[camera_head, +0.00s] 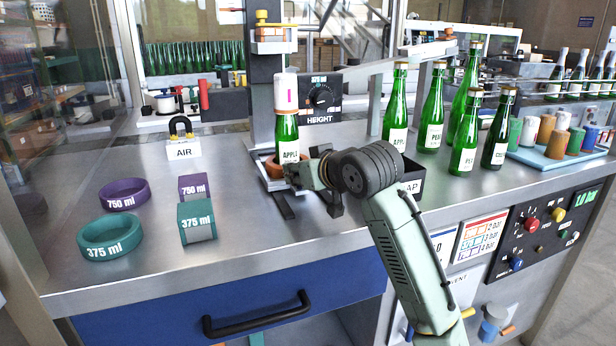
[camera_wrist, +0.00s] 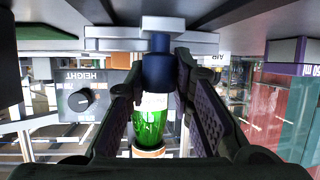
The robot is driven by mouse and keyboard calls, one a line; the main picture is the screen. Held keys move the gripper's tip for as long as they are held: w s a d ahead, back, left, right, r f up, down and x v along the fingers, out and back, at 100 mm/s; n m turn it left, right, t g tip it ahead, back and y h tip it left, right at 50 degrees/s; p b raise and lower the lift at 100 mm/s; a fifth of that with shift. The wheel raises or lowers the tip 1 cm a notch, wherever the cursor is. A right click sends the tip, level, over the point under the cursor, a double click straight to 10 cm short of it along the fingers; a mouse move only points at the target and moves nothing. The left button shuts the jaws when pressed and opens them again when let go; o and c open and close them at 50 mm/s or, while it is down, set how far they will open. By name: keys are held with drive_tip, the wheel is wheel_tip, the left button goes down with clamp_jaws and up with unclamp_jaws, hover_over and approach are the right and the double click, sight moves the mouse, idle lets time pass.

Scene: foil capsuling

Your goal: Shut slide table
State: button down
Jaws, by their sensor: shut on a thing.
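The slide table (camera_head: 270,185) is a small pale plate at the foot of the capsuling machine. It also shows across the top of the upside-down wrist view (camera_wrist: 110,43). A green bottle (camera_head: 287,130) with a white label and a white foil capsule (camera_head: 286,92) stands upright on it, its base in an orange ring (camera_head: 272,168). My gripper (camera_head: 292,172) is at the front right of the bottle. In the wrist view its fingers are shut on the dark blue knob (camera_wrist: 158,70) of the slide table. The head view hides this knob behind my gripper.
A height dial (camera_head: 322,96) stands behind the bottle. Several green bottles (camera_head: 430,115) and a blue tray of capsules (camera_head: 550,155) are at the right. Size rings (camera_head: 110,237) and blocks (camera_head: 197,220) lie at the left. The counter's front middle is clear.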

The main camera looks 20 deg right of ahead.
drive_tip(key=w+p, duration=0.1)
drive_tip(key=w, duration=0.4)
drive_tip(key=w+p, duration=0.2)
drive_tip(key=w, duration=0.4)
drive_tip(key=shift+w+a, duration=0.2)
drive_tip(key=shift+w, duration=0.05)
drive_tip(key=shift+w+r, duration=0.1)
drive_tip(key=shift+r, duration=0.05)
drive_tip(key=c, duration=1.5)
unclamp_jaws()
drive_tip(key=shift+w, duration=0.15)
drive_tip(key=shift+o, duration=0.7)
drive_tip(key=v, duration=1.2)
drive_tip(key=shift+f, duration=0.2)
